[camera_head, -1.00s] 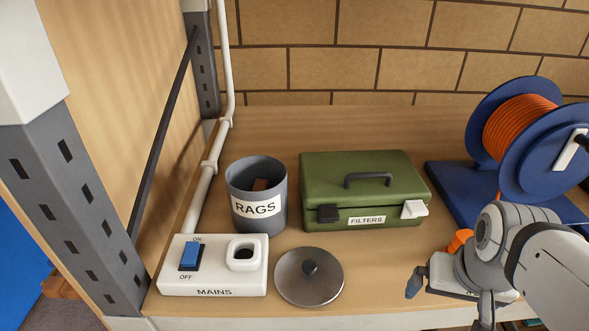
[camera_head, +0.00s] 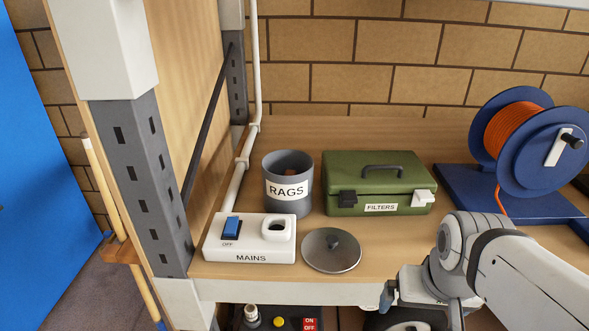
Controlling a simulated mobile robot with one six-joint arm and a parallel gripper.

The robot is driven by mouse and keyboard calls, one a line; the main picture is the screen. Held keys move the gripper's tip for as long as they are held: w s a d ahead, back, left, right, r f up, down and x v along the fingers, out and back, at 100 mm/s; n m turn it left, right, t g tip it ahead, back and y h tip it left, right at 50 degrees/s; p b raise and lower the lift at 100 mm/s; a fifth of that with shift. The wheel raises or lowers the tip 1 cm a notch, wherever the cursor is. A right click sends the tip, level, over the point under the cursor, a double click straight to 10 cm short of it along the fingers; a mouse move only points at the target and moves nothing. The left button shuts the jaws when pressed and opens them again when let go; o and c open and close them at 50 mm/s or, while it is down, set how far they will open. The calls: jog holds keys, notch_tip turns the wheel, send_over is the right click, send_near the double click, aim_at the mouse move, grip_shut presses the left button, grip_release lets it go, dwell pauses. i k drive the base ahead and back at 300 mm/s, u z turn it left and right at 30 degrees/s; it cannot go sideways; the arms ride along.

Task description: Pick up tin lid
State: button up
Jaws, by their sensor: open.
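Part of the gripper is hidden by my own arm.
The white MAINS box (camera_head: 250,239) sits close left of the lid. Behind stand a grey RAGS tin (camera_head: 288,208) and a green FILTERS box (camera_head: 382,189). A blue reel with orange cable (camera_head: 490,150) is at right. A grey upright post (camera_head: 148,180) bounds the left.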

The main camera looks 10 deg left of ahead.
aim_at(329, 250)
jog(key=u, duration=1.85)
jog(key=k, duration=0.7)
jog(key=z, duration=0.85)
jog(key=i, duration=1)
jog(key=z, duration=0.05)
jog(key=k, duration=0.1)
jog(key=z, duration=0.1)
